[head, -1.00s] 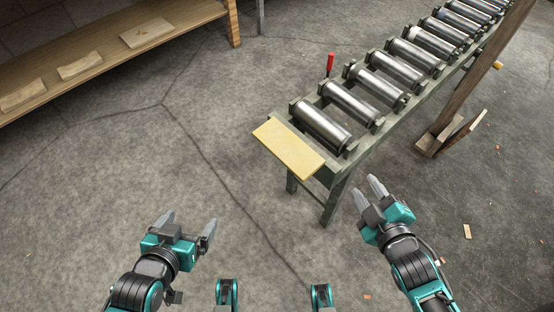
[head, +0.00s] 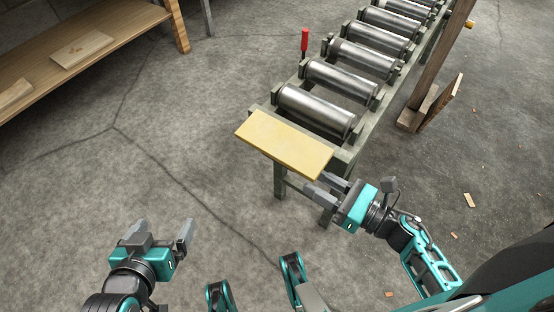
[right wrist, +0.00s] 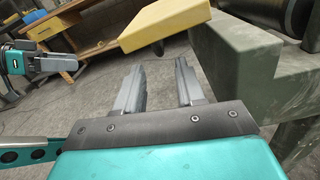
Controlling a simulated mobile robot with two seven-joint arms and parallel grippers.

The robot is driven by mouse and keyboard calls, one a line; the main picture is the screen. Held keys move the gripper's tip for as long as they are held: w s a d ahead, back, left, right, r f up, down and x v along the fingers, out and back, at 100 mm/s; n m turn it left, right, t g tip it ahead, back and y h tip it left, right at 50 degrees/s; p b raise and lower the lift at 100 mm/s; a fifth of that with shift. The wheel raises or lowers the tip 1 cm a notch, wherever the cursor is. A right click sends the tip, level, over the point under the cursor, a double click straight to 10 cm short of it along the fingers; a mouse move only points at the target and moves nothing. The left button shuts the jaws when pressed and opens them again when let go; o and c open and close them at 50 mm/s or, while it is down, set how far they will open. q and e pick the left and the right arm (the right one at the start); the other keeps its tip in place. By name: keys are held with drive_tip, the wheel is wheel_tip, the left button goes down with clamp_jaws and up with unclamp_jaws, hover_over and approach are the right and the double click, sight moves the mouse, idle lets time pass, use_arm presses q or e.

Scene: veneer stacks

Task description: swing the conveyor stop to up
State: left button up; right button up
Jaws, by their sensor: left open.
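The roller conveyor (head: 345,150) runs from the centre toward the upper right. A flat yellow plate (head: 284,143), which looks like the conveyor stop, lies across its near end. It also shows in the right wrist view (right wrist: 170,22), above the fingers. A red handle (head: 304,40) stands upright at the conveyor's left side; I cannot tell whether it belongs to the stop. My right gripper (head: 315,184) is open and empty, just below and in front of the plate's right end, apparently apart from it. My left gripper (head: 162,224) is open and empty over the floor at the lower left.
A wooden bench (head: 110,22) with boards on it stands at the upper left. A wooden post (head: 440,55) with a foot stands right of the conveyor. Small wood scraps (head: 469,200) lie on the floor at the right. The floor between bench and conveyor is clear.

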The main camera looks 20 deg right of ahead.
sight(281, 161)
drive_tip(key=x, duration=1)
drive_tip(key=shift+w+a+b, duration=0.2)
drive_tip(key=shift+a+b, duration=0.05)
drive_tip(key=shift+b, duration=0.05)
drive_tip(key=shift+d, duration=0.1)
clamp_jaws()
